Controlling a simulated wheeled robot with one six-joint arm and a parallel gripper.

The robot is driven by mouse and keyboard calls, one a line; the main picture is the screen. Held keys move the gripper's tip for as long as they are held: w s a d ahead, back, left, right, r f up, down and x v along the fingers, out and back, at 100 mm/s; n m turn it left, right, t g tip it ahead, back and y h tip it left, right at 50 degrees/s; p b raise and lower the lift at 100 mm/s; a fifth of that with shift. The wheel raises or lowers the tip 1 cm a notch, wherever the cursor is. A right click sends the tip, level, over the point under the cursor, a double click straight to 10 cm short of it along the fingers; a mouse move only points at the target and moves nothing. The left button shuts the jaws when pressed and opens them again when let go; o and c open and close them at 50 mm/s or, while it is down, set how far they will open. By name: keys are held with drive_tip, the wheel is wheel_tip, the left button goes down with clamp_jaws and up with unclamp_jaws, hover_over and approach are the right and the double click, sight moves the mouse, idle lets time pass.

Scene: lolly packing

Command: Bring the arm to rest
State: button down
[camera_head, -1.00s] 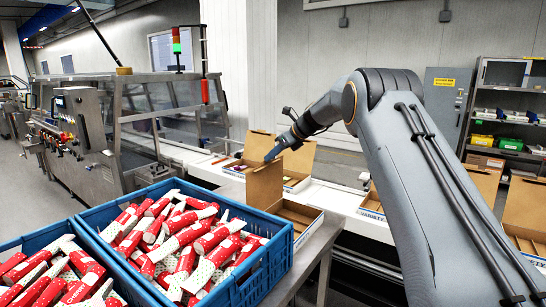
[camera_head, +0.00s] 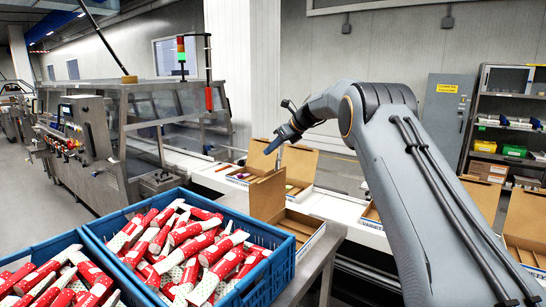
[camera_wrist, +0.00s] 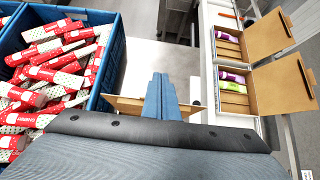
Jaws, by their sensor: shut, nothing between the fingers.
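My gripper (camera_head: 270,149) is at the end of my arm, raised above the open carton boxes in the head view. In the wrist view its blue fingers (camera_wrist: 160,98) are together with nothing between them. The fingers point toward the gap between the blue crate and the boxes, and hide part of a nearer cardboard box (camera_wrist: 125,104). My arm is bent, with its forearm reaching left over the boxes.
A blue crate (camera_head: 283,268) of red and white wrapped lollies stands at front left, with another crate (camera_head: 40,240) beside it. Open carton boxes (camera_head: 302,162) stand on the white conveyor (camera_head: 340,208); some hold coloured lollies. A shelf (camera_head: 510,130) stands at right.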

drive_tip(key=s+d+f+n+g+h+b, duration=0.1)
drive_tip(key=s+d+f+n, duration=0.3)
drive_tip(key=s, duration=1.4)
drive_tip(key=s+d+f+n+g+h+b, duration=0.2)
drive_tip(key=s+f+n, duration=1)
drive_tip(key=s, duration=0.6)
drive_tip(key=s+d+f+n+g+h+b, duration=0.1)
drive_tip(key=s+d+f+n+h+b, duration=0.3)
drive_tip(key=s, duration=1.4)
drive_tip(key=d+f+n, duration=0.3)
drive_tip(key=f+n, duration=0.1)
drive_tip(key=n, duration=0.2)
drive_tip(key=shift+g, duration=0.3)
